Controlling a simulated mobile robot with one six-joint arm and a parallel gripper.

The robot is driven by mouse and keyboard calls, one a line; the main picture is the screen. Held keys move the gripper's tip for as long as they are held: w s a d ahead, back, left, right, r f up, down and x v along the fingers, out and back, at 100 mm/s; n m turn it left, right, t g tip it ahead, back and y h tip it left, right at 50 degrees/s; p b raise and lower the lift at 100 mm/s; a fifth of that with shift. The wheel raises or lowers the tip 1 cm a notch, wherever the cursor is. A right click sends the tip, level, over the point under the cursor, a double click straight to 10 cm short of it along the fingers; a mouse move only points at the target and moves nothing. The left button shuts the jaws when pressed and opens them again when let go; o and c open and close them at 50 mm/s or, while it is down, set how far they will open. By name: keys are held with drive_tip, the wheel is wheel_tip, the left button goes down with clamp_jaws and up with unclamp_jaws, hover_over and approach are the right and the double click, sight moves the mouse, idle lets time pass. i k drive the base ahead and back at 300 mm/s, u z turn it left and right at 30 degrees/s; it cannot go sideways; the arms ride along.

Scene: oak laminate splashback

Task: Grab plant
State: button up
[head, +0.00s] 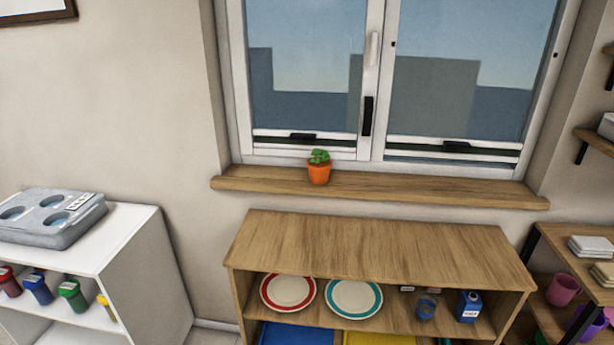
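A small green plant (319,157) in an orange pot (319,174) stands upright on the wooden window sill (420,190), left of the sill's middle. The window frame is right behind it. Nothing touches the plant apart from the sill under it. My gripper is not in view.
Below the sill stands a wooden shelf unit (370,245) with a bare top and plates, a mug and a carton inside. A dark-framed rack (560,255) is at right. The sill beside the pot is clear.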

sight(320, 168)
drive_tip(key=u, duration=0.4)
drive_tip(key=k, duration=1.1)
drive_tip(key=u, duration=0.8)
drive_tip(key=i, duration=0.4)
drive_tip(key=u, duration=0.65)
drive_tip(key=i, duration=1.8)
drive_tip(key=z, duration=0.4)
